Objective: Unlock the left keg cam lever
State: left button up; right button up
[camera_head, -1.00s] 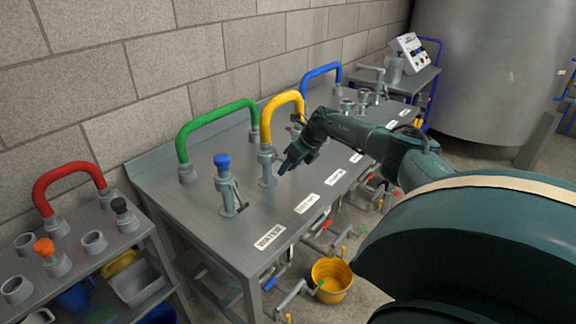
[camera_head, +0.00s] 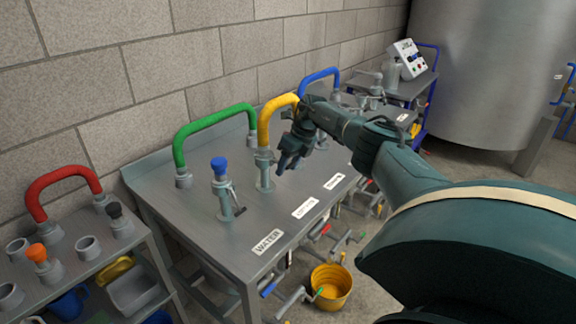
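On the grey metal table stands an upright fitting (camera_head: 223,188) with a blue cap, and a thin dark lever (camera_head: 236,198) hangs at its right side. Behind it to the right, a second fitting (camera_head: 264,170) stands under the near end of the yellow hose (camera_head: 266,125). I cannot tell which of these is the left keg's lever. My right gripper (camera_head: 287,164) points down over the table just right of the second fitting, clear of the blue-capped one. Its fingers are small and dark, so their opening is unclear. It appears to hold nothing. My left gripper is out of view.
The table (camera_head: 180,218) carries a green hose (camera_head: 215,117) and a WATER label (camera_head: 267,242). A blue hose (camera_head: 318,74) arches behind my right arm. A shelf with a red hose (camera_head: 63,174) stands left. A yellow bucket (camera_head: 331,287) sits below the front edge.

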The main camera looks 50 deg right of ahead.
jog(key=shift+o, duration=1.4)
jog(key=shift+d, duration=0.2)
jog(key=shift+o, duration=0.3)
jog(key=shift+a, duration=0.1)
jog(key=v, duration=1.3)
jog(key=shift+s, duration=0.15)
